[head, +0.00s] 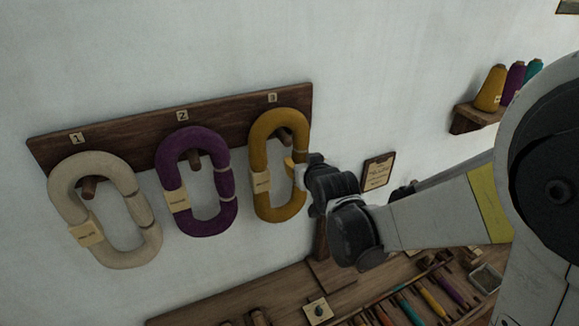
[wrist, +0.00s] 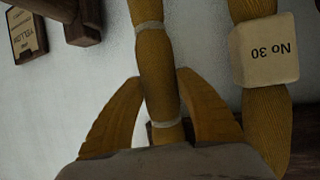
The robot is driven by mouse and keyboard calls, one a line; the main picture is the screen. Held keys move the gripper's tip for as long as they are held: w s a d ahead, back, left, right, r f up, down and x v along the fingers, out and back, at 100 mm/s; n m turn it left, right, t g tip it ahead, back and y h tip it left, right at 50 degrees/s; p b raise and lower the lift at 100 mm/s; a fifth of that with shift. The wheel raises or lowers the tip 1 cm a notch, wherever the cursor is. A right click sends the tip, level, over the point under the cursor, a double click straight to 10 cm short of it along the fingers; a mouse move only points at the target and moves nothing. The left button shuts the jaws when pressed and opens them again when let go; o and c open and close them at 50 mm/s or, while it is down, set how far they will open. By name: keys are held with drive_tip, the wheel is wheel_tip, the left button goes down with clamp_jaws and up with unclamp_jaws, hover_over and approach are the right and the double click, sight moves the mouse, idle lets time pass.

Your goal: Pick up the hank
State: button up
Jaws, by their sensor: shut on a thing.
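A mustard-yellow hank (head: 263,152) hangs in a long loop at the peg under number 3 on a dark wooden wall board (head: 135,133). My gripper (head: 291,166) is at the right strand of this hank. In the wrist view, its two yellowish fingers (wrist: 160,88) stand on either side of one strand of the hank (wrist: 157,66), between two pale ties, and are shut on it. The finger contact low down is partly hidden. The hank's "No 30" tag (wrist: 264,50) is on the other strand.
A cream hank (head: 66,180) and a purple hank (head: 168,160) hang to the left under numbers 1 and 2. A wall card (head: 378,171) is to the right. A shelf (head: 477,115) holds cones of yarn. A wooden bench (head: 275,285) with coloured items lies below.

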sight(303, 152)
drive_tip(key=shift+r, duration=0.5)
drive_tip(key=r, duration=0.1)
drive_tip(key=r+p, duration=0.1)
drive_tip(key=shift+s+r, duration=0.35)
drive_tip(key=shift+r, duration=0.05)
drive_tip(key=s+d+p, duration=0.1)
drive_tip(key=s, duration=0.7)
drive_tip(key=s+d+p, duration=0.1)
drive_tip(key=s+d, duration=0.1)
drive_tip(key=s, duration=0.7)
drive_tip(key=shift+d, duration=0.3)
drive_tip(key=shift+f, duration=0.15)
